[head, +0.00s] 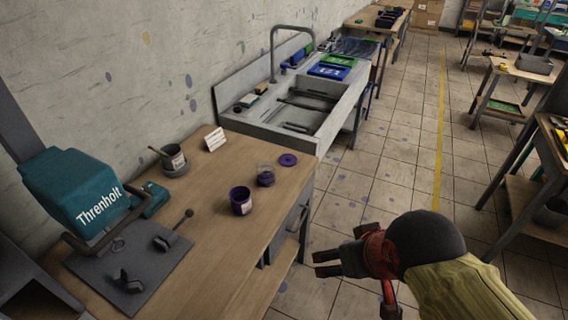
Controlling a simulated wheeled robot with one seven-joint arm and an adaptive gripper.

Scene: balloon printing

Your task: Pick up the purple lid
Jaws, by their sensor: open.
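The purple lid (288,160) lies flat on the wooden workbench (225,285), near its far right corner by the sink. It is a small round disc with a darker middle. A glass jar with dark purple contents (265,175) stands just left of it. A purple open can with a label (241,201) stands nearer to me. My gripper (318,264) is open and empty, to the right of the bench's edge and nearer to me than the lid. It points left and is well apart from the lid.
A teal Threnholt machine (75,190) fills the bench's left side. A can with a stick (174,161) and a small white card (214,139) stand at the back. A grey sink (330,112) adjoins the bench. Tiled floor (385,150) is free to the right.

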